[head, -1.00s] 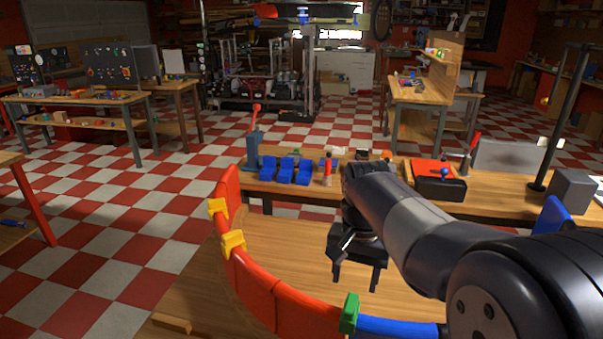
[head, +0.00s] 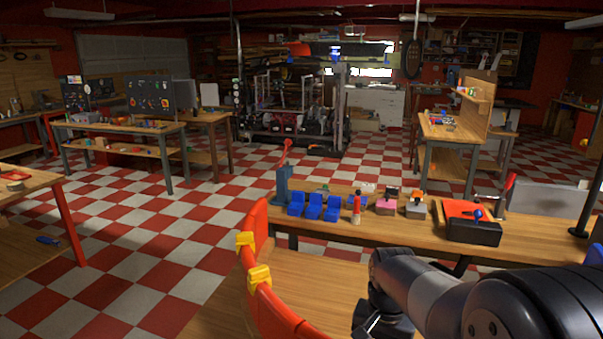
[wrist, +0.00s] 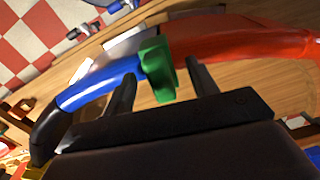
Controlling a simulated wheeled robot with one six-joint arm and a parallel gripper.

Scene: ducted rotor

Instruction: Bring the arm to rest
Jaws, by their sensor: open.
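My gripper (wrist: 161,70) is open in the wrist view, one dark finger on each side of a green clip (wrist: 156,75). The clip sits on the curved ring where a blue segment (wrist: 98,86) meets a red segment (wrist: 235,40). I cannot tell how far the fingertips are from the clip. In the head view my arm reaches in from the lower right, and its end is cut off by the bottom edge. The ring's red segment (head: 272,308) with two yellow clips (head: 259,277) shows left of my arm.
A bench (head: 340,222) behind carries a blue hand press (head: 283,182), blue bins (head: 314,207), a red-tipped bottle (head: 356,210), small boxes (head: 387,205) and a red-and-black case (head: 471,221).

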